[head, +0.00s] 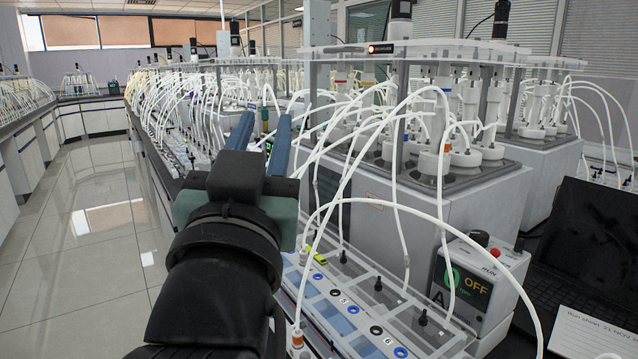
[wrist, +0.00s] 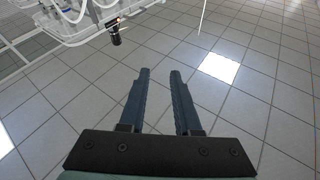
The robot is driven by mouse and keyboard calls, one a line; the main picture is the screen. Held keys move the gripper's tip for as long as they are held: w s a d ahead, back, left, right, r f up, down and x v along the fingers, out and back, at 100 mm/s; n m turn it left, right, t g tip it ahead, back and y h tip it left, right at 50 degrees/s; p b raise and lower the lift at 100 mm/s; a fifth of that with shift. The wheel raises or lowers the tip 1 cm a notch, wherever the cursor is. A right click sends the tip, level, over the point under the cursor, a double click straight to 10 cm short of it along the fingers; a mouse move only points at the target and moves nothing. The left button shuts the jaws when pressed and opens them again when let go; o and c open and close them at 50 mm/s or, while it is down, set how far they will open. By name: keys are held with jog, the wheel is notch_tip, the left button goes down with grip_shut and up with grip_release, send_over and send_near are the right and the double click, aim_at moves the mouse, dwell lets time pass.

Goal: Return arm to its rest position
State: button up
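My gripper (head: 262,137) is in the middle left of the head view, at the end of my black arm. Its two blue-grey fingers point away from me and are spread apart. In the wrist view my gripper (wrist: 157,75) shows both fingers with a gap between them and only tiled floor behind. It holds nothing. In the head view it appears in front of the bench edge and the white tubes, and I cannot tell how close it is to them.
A reactor unit (head: 455,200) with many looping white tubes stands on the right. A control box (head: 480,280) reading "0 OFF" and a dark laptop (head: 590,245) are beside it. A clear-topped tray (head: 400,310) runs along the bench front. The floor aisle (head: 85,230) on the left is free.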

jog(key=s+d+r+n+t+p, duration=0.15)
jog(key=s+d+r+t, duration=0.4)
jog(key=s+r, duration=0.6)
notch_tip(320, 180, up, 15)
jog(key=p, duration=1.6)
jog(key=shift+s+g, duration=0.1)
jog(key=shift+g, duration=0.15)
